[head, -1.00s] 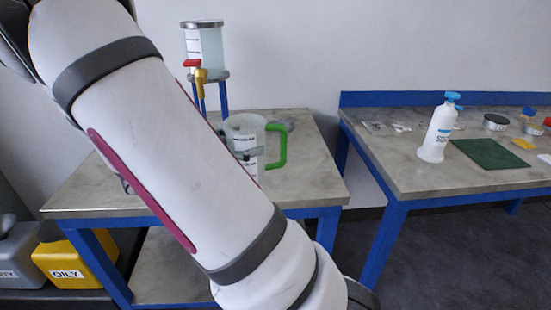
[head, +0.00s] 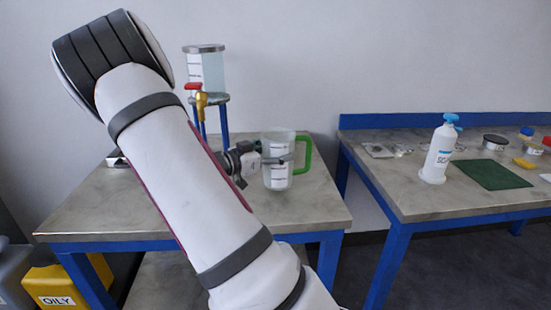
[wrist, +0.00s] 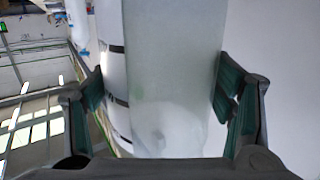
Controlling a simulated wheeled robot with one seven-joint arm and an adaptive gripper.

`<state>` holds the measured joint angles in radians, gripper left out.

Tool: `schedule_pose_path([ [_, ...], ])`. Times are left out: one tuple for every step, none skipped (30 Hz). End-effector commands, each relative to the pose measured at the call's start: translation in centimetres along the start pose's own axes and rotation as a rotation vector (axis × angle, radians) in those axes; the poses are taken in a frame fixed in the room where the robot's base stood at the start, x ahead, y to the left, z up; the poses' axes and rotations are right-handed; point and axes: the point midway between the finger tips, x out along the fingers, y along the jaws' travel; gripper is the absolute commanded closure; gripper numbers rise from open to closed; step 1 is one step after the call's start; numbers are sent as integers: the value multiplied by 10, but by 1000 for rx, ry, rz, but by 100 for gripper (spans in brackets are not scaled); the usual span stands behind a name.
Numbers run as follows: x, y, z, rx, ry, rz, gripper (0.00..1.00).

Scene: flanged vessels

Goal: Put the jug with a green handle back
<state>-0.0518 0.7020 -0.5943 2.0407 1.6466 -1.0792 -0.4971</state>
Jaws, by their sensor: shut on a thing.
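The jug with a green handle (head: 278,172) is clear with dark markings and stands upright over the left table (head: 318,205). Its green handle (head: 304,156) points right. My gripper (head: 277,160) comes from the left and is shut on the jug's body, on the side away from the handle. In the wrist view the jug (wrist: 172,70) fills the middle between the two fingers of my gripper (wrist: 162,92). I cannot tell whether the jug's base touches the tabletop.
A clear vessel (head: 207,72) with a red-levered brass tap sits on a blue stand behind my arm. The right table (head: 400,190) holds a white bottle (head: 439,152), a green mat (head: 490,174) and small items. A yellow OILY container (head: 65,285) is at lower left.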

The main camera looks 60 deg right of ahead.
Motion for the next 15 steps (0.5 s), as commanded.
schedule_pose_path([
  [1, 0, 8, -4, 1, 1, 83],
  [1, 0, 12, -5, 2, 1, 83],
  [2, 0, 16, -3, 2, 1, 83],
  [2, 0, 18, -1, 1, 0, 83],
  [2, 0, 18, -1, 1, 0, 83],
  [2, 0, 18, 0, 1, 0, 83],
  [2, 0, 18, 1, 1, 0, 83],
  [2, 0, 18, 1, 1, 0, 83],
  [2, 0, 18, 1, 1, 0, 83],
  [2, 0, 18, 1, 1, 0, 83],
  [2, 0, 18, 1, 1, 0, 83],
  [2, 0, 19, 0, 1, 0, 83],
  [2, 0, 20, 0, 1, 0, 83],
  [2, 0, 21, 0, 1, 0, 83],
  [2, 0, 22, 0, 1, 0, 83],
])
